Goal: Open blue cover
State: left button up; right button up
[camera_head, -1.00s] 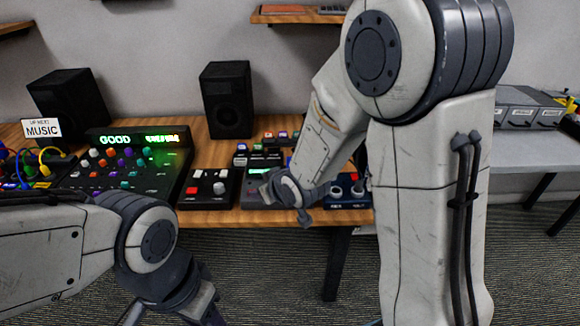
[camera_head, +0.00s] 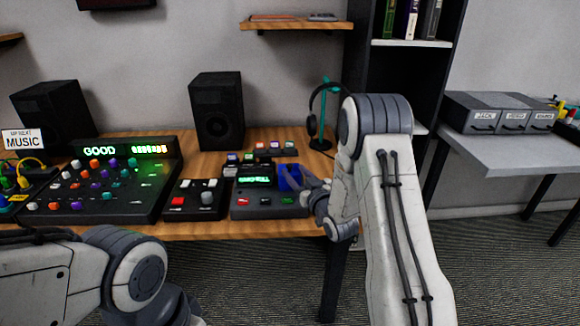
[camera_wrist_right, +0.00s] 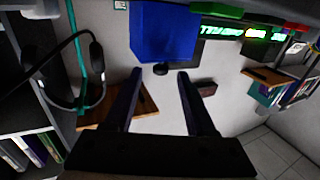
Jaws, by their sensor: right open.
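The blue cover (camera_head: 289,178) is a small blue box-like piece at the right end of a dark device (camera_head: 262,201) with a lit green display, on the wooden table. In the right wrist view the blue cover (camera_wrist_right: 163,32) shows as a blue panel just beyond my fingertips. My right gripper (camera_head: 311,186) is beside the cover, on its right. In the wrist view its two fingers (camera_wrist_right: 159,74) are apart and empty, pointing at the cover's edge; I cannot tell whether they touch it. My left arm shows at the lower left, but its gripper is out of frame.
A mixer (camera_head: 112,182) with many coloured knobs and a small button box (camera_head: 195,199) stand left of the device. Headphones hang on a teal stand (camera_head: 325,118) behind my right gripper. A black speaker (camera_head: 217,111) stands at the back. A grey table (camera_head: 520,160) is at right.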

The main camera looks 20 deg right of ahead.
aim_at(291, 168)
jog(key=shift+w+a, duration=0.15)
jog(key=shift+w, duration=0.95)
jog(key=shift+w+a, duration=0.15)
jog(key=shift+w, duration=0.9)
grip_shut()
